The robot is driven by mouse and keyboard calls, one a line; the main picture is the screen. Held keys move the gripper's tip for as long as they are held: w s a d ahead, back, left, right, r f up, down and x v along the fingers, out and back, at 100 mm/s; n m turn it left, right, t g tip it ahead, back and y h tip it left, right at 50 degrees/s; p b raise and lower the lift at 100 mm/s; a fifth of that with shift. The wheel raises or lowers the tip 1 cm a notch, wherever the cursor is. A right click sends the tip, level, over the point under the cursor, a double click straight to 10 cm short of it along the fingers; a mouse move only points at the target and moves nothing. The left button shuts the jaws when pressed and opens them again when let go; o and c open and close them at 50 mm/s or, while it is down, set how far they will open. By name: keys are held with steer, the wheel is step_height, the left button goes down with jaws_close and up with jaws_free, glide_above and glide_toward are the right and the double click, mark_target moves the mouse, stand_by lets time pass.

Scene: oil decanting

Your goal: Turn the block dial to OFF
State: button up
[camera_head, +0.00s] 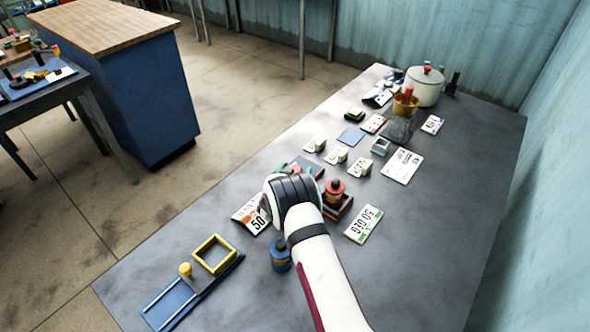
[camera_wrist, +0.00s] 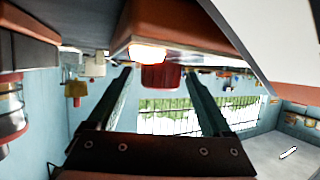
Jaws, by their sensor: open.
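A red knob-like piece (camera_wrist: 161,77) sits against a brown-red block (camera_wrist: 190,22) at the top of the wrist view; it looks like the block dial, but its markings cannot be read. My gripper (camera_wrist: 158,73) is open, its two dark fingers on either side of the red piece; whether they touch it cannot be told. In the head view, a brown-red block (camera_head: 342,210) stands just right of my wrist, with a red-topped round piece (camera_head: 335,186) above it. My wrist hides the fingers there.
A blue cylinder (camera_head: 281,254) and a yellow frame (camera_head: 214,254) stand at the near left. A card marked 50 (camera_head: 257,222) lies left of my wrist, a green-edged card (camera_head: 364,223) to the right. A white pot (camera_head: 425,88) stands far back. The table's right side is clear.

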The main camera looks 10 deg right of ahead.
jaws_close()
steer(key=shift+n+y, duration=0.3)
steer(key=shift+n, duration=0.1)
steer(key=n+t+y, duration=0.1)
steer(key=n+y, duration=0.2)
steer(key=shift+d+y, duration=0.1)
steer(key=shift+y, duration=0.3)
steer(key=shift+n+y, duration=1.1)
steer(key=shift+y, duration=0.1)
jaws_free()
